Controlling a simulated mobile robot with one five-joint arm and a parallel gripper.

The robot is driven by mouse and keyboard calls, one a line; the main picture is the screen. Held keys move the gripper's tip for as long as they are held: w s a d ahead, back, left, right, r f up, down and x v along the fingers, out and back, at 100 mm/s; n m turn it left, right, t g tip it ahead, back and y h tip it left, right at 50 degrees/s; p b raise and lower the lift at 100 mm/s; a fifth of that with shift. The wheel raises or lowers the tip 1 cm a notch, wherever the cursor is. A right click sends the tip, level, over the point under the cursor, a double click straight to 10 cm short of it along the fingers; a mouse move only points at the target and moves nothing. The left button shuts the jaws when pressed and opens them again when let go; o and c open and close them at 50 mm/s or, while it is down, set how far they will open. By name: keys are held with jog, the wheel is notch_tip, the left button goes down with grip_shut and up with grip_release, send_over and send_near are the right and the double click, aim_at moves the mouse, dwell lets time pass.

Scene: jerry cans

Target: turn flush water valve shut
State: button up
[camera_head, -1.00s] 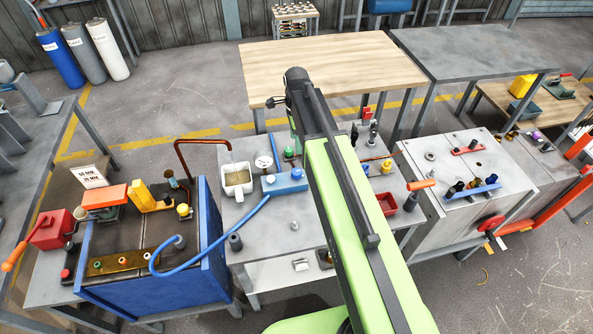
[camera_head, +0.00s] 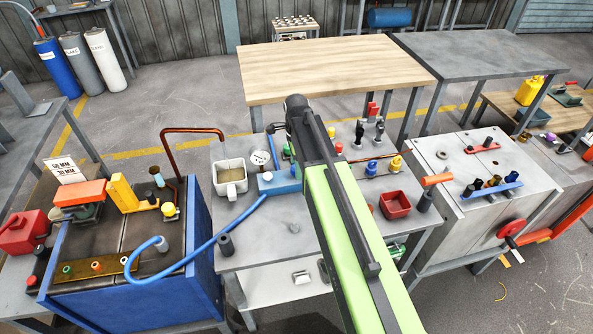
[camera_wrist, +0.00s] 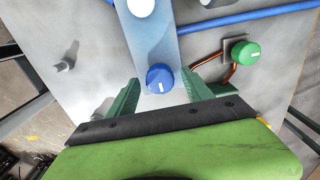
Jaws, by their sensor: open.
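In the wrist view my gripper (camera_wrist: 160,80) is open, with its green fingers on either side of a round blue knob (camera_wrist: 159,77) with a white mark. The knob sits at the end of a blue block (camera_wrist: 150,40); whether the fingers touch it I cannot tell. A green knob (camera_wrist: 245,52) on a square plate is to the right, outside the fingers. In the head view the blue block (camera_head: 280,181) with a blue hose (camera_head: 215,238) is on the grey bench, left of my arm. My arm hides the gripper there. No label shows which knob is the flush water valve.
A white cup (camera_head: 230,180) and a round gauge (camera_head: 260,158) stand beside the block. A bent copper pipe (camera_head: 170,150) rises at the left. A red bin (camera_head: 395,205) and several small knobs and bottles are right of my arm. The front of the bench (camera_head: 270,250) is mostly clear.

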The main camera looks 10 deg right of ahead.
jog(key=shift+r, duration=0.1)
grip_shut()
jog(key=shift+n, duration=0.3)
jog(key=n, duration=1.3)
jog(key=shift+n, duration=2.1)
